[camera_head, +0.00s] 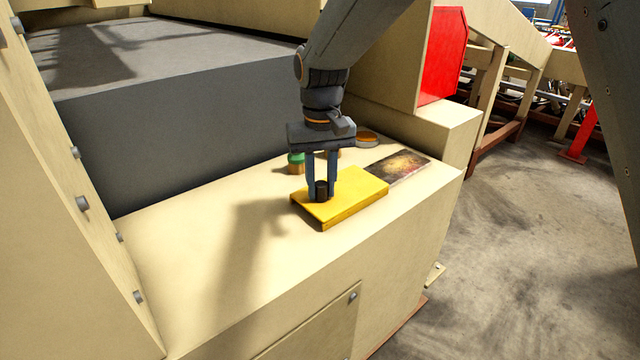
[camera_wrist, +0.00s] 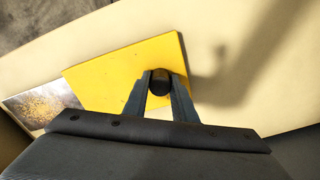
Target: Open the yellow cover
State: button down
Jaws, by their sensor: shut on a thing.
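The yellow cover (camera_head: 350,200) lies flat on the cream machine top, with a short black knob (camera_head: 321,189) standing near its left end. My gripper (camera_head: 321,188) points down from above, with one finger on each side of the knob and shut on it. In the wrist view, the cover (camera_wrist: 115,75) shows beyond the fingers, and the knob (camera_wrist: 160,82) sits between the fingertips. What lies under the cover is hidden.
A dark, picture-like panel (camera_head: 400,166) lies right of the cover. A green button (camera_head: 296,160) and an orange-ringed round part (camera_head: 367,139) are behind it. The cream top (camera_head: 190,240) is clear to the left. A grey block (camera_head: 180,130) rises behind.

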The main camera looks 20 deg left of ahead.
jog(key=shift+r, duration=0.1)
jog(key=c, duration=1.5)
grip_release()
jog(key=shift+o, duration=0.2)
jog(key=shift+s+r+b, duration=0.1)
jog(key=shift+r+b, duration=1.05)
jog(key=shift+r, duration=2.75)
jog(key=d+f+m, duration=0.2)
jog(key=d+f, duration=0.2)
jog(key=d, duration=0.7)
jog(key=d+f+m, duration=0.1)
jog(key=d+f, duration=0.3)
jog(key=d, duration=0.7)
jog(key=s+d+f+m, duration=0.1)
jog(key=s+d+f, duration=0.2)
jog(key=s+d, duration=0.2)
jog(key=s+d+f+m+t, duration=0.1)
jog(key=s+d+f, duration=0.3)
jog(key=d, duration=0.8)
jog(key=s+m, duration=0.1)
jog(key=s, duration=0.1)
jog(key=shift+s+d+f+m, duration=0.15)
jog(key=shift+s+m, duration=0.15)
